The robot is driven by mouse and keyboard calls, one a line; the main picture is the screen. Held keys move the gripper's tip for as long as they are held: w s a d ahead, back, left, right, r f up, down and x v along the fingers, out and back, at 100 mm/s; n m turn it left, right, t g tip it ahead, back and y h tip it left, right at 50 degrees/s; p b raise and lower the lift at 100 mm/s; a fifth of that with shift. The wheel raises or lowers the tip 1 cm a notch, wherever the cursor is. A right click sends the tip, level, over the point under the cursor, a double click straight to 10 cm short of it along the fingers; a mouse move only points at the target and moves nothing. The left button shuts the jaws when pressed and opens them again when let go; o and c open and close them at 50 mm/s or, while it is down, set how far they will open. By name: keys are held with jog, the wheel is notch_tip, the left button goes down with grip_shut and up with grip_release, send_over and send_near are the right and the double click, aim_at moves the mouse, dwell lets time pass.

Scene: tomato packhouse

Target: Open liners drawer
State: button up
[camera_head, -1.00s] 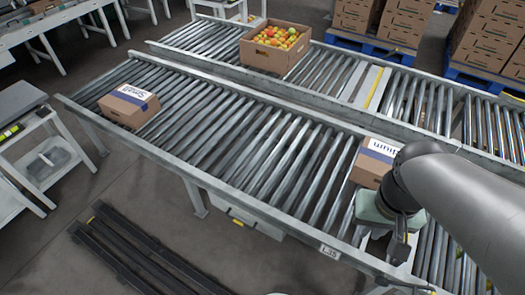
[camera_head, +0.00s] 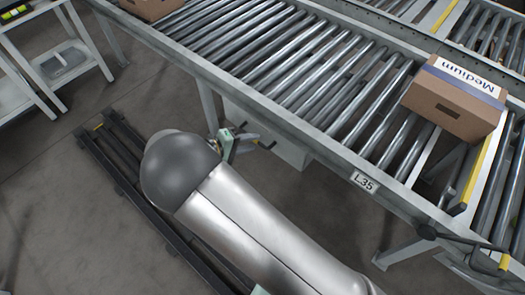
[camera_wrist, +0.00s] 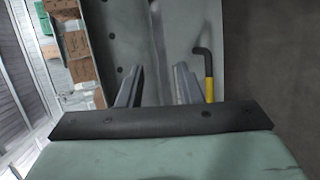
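The drawer, a pale grey box under the near conveyor, shows its side in the head view (camera_head: 288,148). Its front panel fills the upper middle of the wrist view (camera_wrist: 180,30). Its bar handle, black with a yellow grip, stands out from the panel in the wrist view (camera_wrist: 209,82). My gripper (camera_wrist: 157,85) faces the panel with two fingers apart and nothing visible between them. The handle is to the right of both fingers, outside the gap. In the head view my gripper (camera_head: 246,139) is close to the drawer front, and my arm partly hides it.
The near roller conveyor (camera_head: 365,183) runs above the drawer, with a leg (camera_head: 210,108) beside it. A "Medium" carton (camera_head: 455,100) sits on the rollers. Black floor rails (camera_head: 115,165) run below my arm. A white side table (camera_head: 50,70) stands at the left.

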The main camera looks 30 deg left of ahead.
jog(key=s+a+f+n+t+y+b, duration=0.3)
jog(key=s+a+f+t, duration=0.1)
jog(key=s+a+f, duration=0.4)
jog(key=b+x, duration=0.1)
jog(key=x, duration=0.5)
jog(key=f+b+x, duration=0.1)
jog(key=x, duration=0.5)
jog(key=b+x, duration=0.2)
jog(key=x, duration=0.4)
jog(key=shift+f, duration=0.25)
grip_shut()
